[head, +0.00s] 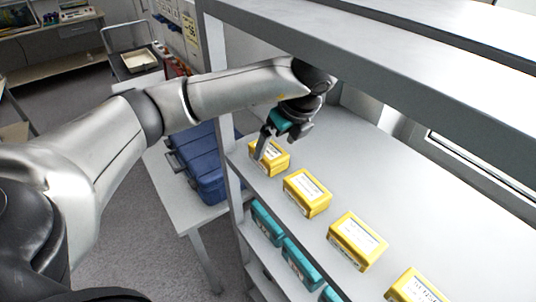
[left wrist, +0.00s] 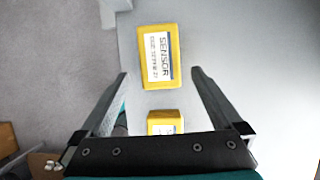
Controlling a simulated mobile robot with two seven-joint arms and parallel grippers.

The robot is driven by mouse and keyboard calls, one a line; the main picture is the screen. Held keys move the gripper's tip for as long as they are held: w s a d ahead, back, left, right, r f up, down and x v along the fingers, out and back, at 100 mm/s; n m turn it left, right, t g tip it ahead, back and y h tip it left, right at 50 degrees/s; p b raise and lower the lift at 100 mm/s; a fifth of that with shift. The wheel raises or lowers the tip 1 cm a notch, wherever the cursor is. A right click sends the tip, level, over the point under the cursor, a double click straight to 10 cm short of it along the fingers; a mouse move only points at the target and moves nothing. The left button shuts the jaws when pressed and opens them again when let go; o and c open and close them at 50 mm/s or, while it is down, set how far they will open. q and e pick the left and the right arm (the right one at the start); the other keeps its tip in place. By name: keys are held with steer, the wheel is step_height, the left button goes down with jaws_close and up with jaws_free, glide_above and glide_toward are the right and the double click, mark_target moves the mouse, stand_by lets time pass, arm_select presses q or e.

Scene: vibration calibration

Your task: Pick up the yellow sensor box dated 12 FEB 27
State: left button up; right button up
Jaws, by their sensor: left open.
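Several yellow sensor boxes stand in a row on a grey shelf (head: 335,150) in the head view: the farthest box (head: 272,160), a second box (head: 307,194), a third box (head: 357,242) and a nearest one (head: 416,288), cut by the frame edge. Their label dates are too small to read. My left gripper (head: 263,150) is open at the farthest box, a finger overlapping its left side. In the left wrist view one yellow box (left wrist: 158,57) labelled SENSOR lies ahead, between and beyond the fingertips. Another yellow box (left wrist: 165,122) shows nearer the palm, partly hidden. My right gripper is out of view.
Teal boxes (head: 301,264) sit on the shelf level below. An upper grey shelf board (head: 400,75) and a post (head: 231,165) stand close to my left arm. A blue case (head: 200,165) lies on a side table. The shelf right of the row is clear.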

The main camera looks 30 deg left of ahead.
mark_target(269, 149)
arm_select(q)
steer(key=shift+w+a, duration=0.15)
steer(key=shift+a, duration=0.3)
steer(key=x, duration=0.3)
steer(key=p+x, duration=0.1)
steer(key=shift+w+a+f, duration=0.15)
steer(key=shift+a+f, duration=0.05)
steer(key=shift+a, duration=0.15)
steer(key=shift+f, duration=0.3)
steer(key=shift+f+b, duration=0.25)
steer(key=shift+b, duration=0.05)
steer(key=c, duration=1.5)
